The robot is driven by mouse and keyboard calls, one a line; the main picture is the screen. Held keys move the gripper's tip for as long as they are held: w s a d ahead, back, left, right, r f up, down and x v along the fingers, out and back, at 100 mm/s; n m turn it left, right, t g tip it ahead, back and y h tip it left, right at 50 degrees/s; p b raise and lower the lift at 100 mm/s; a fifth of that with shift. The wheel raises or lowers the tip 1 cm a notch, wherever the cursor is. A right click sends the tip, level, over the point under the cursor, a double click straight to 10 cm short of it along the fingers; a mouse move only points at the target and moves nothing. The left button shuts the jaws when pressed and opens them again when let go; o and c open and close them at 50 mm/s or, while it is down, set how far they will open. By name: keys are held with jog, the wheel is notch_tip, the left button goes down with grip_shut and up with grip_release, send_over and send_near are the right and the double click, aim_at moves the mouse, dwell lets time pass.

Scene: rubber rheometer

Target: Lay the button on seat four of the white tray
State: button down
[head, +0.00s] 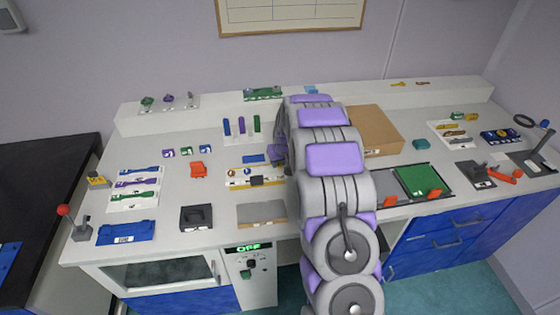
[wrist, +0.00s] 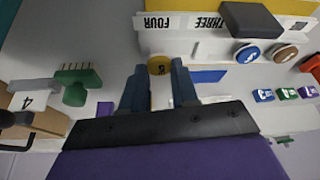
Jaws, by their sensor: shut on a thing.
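A round yellow button (wrist: 158,65) with a dark mark sits between the fingertips of my gripper (wrist: 158,80) in the wrist view. My gripper is shut on it. The white tray (wrist: 190,42) is upside down at the top of that view, with the labels FOUR and THREE. The button appears just in front of the FOUR label; whether it touches the tray I cannot tell. A blue button (wrist: 247,54) and a brown button (wrist: 286,53) lie on the tray. In the head view the tray (head: 238,183) is left of my arm, which mostly hides my gripper.
A dark block (wrist: 250,19) sits on the tray beside the THREE label. Small numbered blocks (wrist: 285,93) and a green piece (wrist: 78,85) are nearby in the wrist view. A cardboard box (head: 376,130) stands right of my arm. A grey pad (head: 262,213) lies in front of the tray.

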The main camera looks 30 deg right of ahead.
jog(key=shift+f, duration=0.75)
jog(key=c, duration=0.8)
grip_release()
jog(key=shift+d, duration=0.1)
jog(key=p+v, duration=0.3)
jog(key=v, duration=1.4)
jog(key=shift+r+p, duration=0.1)
jog(key=shift+p, duration=0.2)
